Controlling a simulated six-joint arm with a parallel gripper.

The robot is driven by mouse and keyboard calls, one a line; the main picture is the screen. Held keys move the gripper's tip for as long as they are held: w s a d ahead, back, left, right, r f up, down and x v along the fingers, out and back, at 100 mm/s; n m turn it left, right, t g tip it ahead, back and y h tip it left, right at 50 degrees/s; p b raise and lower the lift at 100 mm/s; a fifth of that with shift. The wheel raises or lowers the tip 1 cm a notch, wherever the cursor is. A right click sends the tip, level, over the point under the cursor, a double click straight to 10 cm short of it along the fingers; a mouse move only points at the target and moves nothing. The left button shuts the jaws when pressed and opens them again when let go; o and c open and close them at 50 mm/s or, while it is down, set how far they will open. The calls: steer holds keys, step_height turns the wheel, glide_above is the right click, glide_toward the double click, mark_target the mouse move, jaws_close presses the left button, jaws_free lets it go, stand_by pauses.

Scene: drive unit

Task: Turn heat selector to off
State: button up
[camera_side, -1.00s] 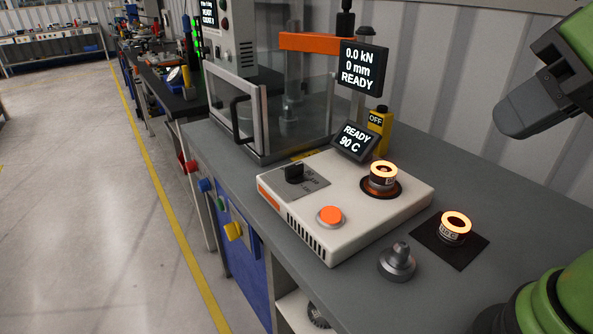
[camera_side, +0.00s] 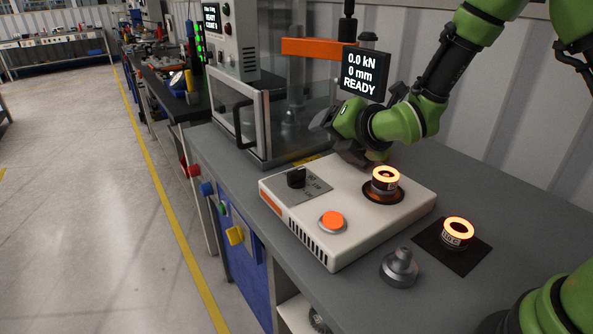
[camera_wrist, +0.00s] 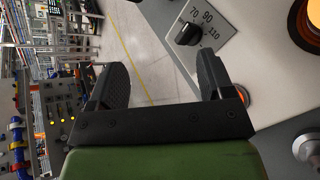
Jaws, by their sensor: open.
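The heat selector (camera_side: 296,178) is a black knob on a grey plate at the left end of the white heater unit (camera_side: 290,222). In the wrist view the knob (camera_wrist: 188,33) lies beyond the fingers, and the plate shows the marks 70, 90 and 110. An off mark is not readable. My gripper (camera_side: 335,138) is above the back of the unit, to the right of and behind the knob, not touching it. In the wrist view its two dark fingers (camera_wrist: 163,80) are spread with nothing between them.
A glowing ring (camera_side: 385,174) sits on the heater, another (camera_side: 458,228) on a black mat. An orange button (camera_side: 332,222) is in front of the knob. A grey cone-topped part (camera_side: 399,268) stands on the bench. The press enclosure (camera_side: 255,115) stands behind the unit.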

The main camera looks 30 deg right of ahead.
mark_target(297, 171)
steer(key=f+n, duration=0.2)
steer(key=n, duration=0.1)
steer(key=w+a+f+n+t, duration=0.1)
steer(key=f+n, duration=0.2)
steer(key=n, duration=0.1)
steer(key=f+n, duration=0.3)
steer(key=shift+w+a+f, duration=0.15)
steer(key=shift+w+f, duration=0.05)
steer(key=shift+f, duration=0.05)
steer(key=shift+t, duration=0.3)
steer(key=shift+x, duration=4.95)
steer(key=shift+a, duration=0.15)
steer(key=c, duration=0.9)
